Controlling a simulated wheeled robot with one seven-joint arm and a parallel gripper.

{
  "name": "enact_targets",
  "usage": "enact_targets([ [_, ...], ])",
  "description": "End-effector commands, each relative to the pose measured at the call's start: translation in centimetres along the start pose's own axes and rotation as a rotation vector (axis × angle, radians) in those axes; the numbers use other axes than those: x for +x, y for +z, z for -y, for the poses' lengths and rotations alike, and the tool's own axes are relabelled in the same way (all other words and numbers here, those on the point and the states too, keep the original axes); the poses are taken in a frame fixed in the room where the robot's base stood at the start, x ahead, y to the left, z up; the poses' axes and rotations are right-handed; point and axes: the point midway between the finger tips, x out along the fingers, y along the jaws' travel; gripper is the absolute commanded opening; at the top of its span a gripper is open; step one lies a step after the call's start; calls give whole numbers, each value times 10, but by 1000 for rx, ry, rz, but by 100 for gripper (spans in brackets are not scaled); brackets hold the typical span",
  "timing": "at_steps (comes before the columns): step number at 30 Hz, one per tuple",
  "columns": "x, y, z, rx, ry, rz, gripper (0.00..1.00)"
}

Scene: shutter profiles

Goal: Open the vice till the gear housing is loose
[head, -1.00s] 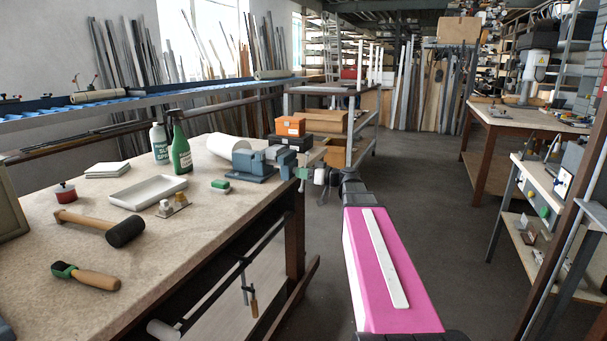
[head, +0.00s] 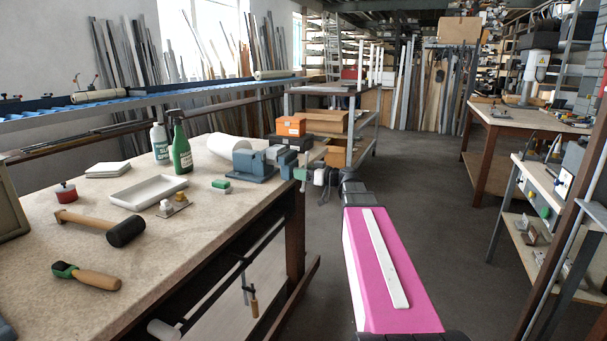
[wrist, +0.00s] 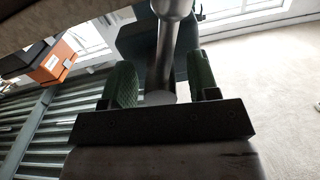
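The blue-grey vice (head: 252,167) stands at the far right corner of the workbench; its dark body (wrist: 137,42) also shows in the wrist view. A grey metal bar with a round end (wrist: 165,60), apparently part of the vice, runs between the green fingers of my gripper (wrist: 163,84). Gaps show between the bar and both fingers, so my gripper looks open around it. In the head view my gripper (head: 302,174) is at the vice's right end, small and partly hidden. I cannot clearly make out the gear housing among the grey shapes at the jaws.
An orange box (head: 291,126) sits behind the vice. Open floor (head: 425,200) lies right of the bench.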

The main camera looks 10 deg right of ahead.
Motion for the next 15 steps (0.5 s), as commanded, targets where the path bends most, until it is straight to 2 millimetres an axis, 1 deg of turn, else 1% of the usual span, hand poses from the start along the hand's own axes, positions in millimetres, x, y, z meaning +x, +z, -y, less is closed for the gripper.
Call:
enact_targets([
  [5,-2,0,0,1,1,0,55],
  [8,-8,0,0,1,1,0,55],
  [11,-20,0,1,1,3,0,55],
  [15,-45,0,1,1,4,0,55],
])
